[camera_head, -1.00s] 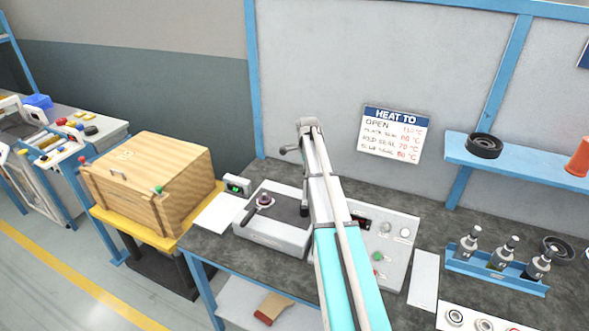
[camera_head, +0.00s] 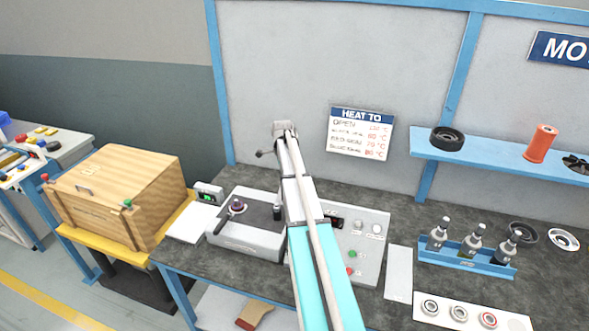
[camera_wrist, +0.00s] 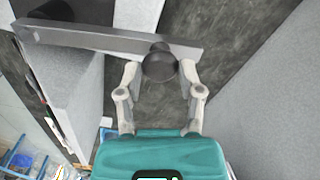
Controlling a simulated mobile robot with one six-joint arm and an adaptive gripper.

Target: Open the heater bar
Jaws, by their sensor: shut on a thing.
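The heater bar (camera_wrist: 95,39) shows in the wrist view as a grey bar across the top, with a round black knob (camera_wrist: 159,58) at its right part. My gripper (camera_wrist: 161,72) is shut on this knob, one finger on each side. The bar's angle is unclear.
A control panel (camera_head: 362,240) with buttons stands right of my arm. A wooden crate (camera_head: 120,195) stands left of the bench, with a small meter (camera_head: 208,192) between. A rack of bottles (camera_head: 465,258) and a white tray (camera_head: 450,326) lie right. A shelf (camera_head: 500,160) is above.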

